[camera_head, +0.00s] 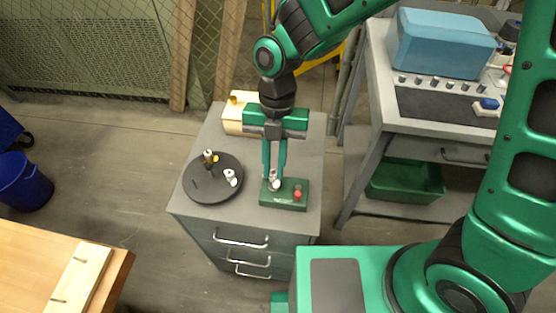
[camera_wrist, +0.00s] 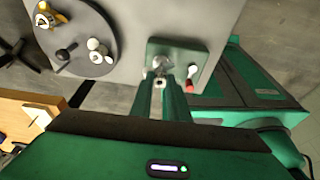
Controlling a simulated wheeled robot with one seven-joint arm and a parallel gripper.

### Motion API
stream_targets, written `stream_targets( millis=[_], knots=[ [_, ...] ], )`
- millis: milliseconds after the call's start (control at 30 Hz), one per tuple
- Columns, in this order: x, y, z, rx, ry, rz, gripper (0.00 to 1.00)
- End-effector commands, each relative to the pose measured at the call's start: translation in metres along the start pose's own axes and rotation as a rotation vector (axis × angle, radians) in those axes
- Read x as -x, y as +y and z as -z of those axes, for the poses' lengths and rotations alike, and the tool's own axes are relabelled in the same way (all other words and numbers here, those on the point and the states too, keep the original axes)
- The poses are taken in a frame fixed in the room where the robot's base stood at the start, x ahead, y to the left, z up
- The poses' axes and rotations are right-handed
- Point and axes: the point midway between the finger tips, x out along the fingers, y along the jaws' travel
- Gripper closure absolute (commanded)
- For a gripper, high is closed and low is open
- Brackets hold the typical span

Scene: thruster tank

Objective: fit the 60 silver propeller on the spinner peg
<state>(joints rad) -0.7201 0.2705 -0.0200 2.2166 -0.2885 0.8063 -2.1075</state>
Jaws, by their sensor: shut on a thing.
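My gripper (camera_head: 273,175) points down over a small green base (camera_head: 290,202) on the grey cabinet top. It is shut on a small silver piece (camera_head: 274,185), which looks like the propeller. In the wrist view the silver piece (camera_wrist: 160,65) shows just beyond the fingertips, over the green base (camera_wrist: 178,48). The spinner peg cannot be made out; the fingers and the silver piece cover that part of the base. I cannot tell whether the silver piece touches the base or is around a peg. No number is readable.
The cabinet front is clear.

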Motion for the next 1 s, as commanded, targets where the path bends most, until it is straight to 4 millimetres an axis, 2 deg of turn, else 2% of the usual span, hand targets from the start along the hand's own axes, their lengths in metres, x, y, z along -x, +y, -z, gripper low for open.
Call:
stream_targets(
  millis=[1000],
  knots=[
    [-0.014,0.000,-0.004,0.000,0.000,0.001,1.00]
  ],
)
